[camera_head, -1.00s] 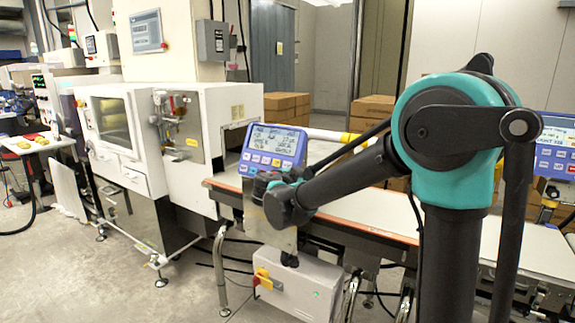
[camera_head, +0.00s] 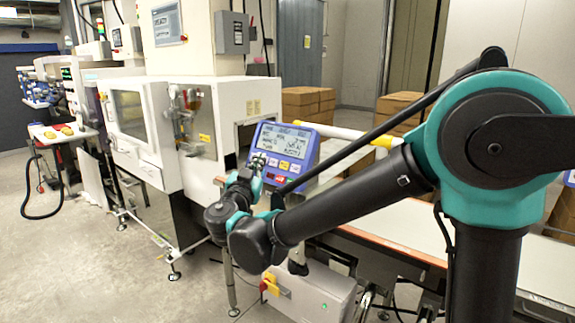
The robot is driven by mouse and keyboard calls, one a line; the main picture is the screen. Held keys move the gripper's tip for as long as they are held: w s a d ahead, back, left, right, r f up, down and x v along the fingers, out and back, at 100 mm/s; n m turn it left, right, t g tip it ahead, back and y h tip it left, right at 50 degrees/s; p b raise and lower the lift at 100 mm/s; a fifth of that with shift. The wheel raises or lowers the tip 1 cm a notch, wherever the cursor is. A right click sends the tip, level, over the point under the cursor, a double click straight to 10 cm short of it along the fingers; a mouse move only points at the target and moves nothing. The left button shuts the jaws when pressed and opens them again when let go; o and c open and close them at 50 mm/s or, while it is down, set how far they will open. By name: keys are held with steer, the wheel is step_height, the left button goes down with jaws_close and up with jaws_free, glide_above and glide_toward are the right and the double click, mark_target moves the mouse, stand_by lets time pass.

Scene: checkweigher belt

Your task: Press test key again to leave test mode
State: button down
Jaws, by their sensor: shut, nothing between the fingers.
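The blue checkweigher panel (camera_head: 307,136) stands tilted at the near end of the belt, in the middle of the view. Its grey screen (camera_head: 284,141) shows dark text too small to read. A row of small coloured keys lies below the screen, with a red key lower down. My gripper (camera_head: 258,160) is shut and empty at the lower left of the panel, close in front of its face. The gripper covers the left end of the key row. I cannot tell which key is the test key, or whether the fingertips touch the panel.
The white belt (camera_head: 407,222) runs to the right behind my arm. A white machine (camera_head: 146,125) stands to the left of the panel. A grey box with a yellow and red switch (camera_head: 270,284) sits below the belt. Cardboard boxes (camera_head: 302,103) stand behind. Open floor lies at front left.

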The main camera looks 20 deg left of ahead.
steer(key=shift+w, duration=0.15)
steer(key=shift+w+d+f, duration=0.5)
steer(key=shift+w+f, duration=0.15)
steer(key=shift+w, duration=0.5)
steer(key=shift+w+d+f, duration=0.5)
steer(key=shift+w+f, duration=0.2)
steer(key=shift+w, duration=0.5)
steer(key=shift+w+d+f, duration=0.5)
steer(key=shift+w+f, duration=0.15)
steer(key=shift+w, duration=0.5)
steer(key=shift+w, duration=0.15)
steer(key=shift+w+d+f, duration=0.2)
steer(key=shift+w, duration=0.05)
steer(key=shift+w+d+f, duration=0.1)
steer(key=shift+w+f, duration=0.1)
steer(key=shift+w, duration=0.1)
steer(key=shift+s, duration=0.1)
steer(key=shift+s+a+r, duration=0.25)
steer(key=shift+s+r, duration=0.15)
steer(key=shift+s, duration=0.2)
steer(key=shift+s+a+r, duration=0.3)
steer(key=shift+s+r, duration=0.1)
steer(key=shift+s, duration=0.3)
steer(key=shift+s+a+r, duration=0.25)
steer(key=shift+s+r, duration=0.1)
steer(key=shift+s, duration=0.3)
steer(key=shift+s+a+r, duration=0.3)
steer(key=shift+s+r, duration=0.1)
steer(key=shift+s, duration=0.3)
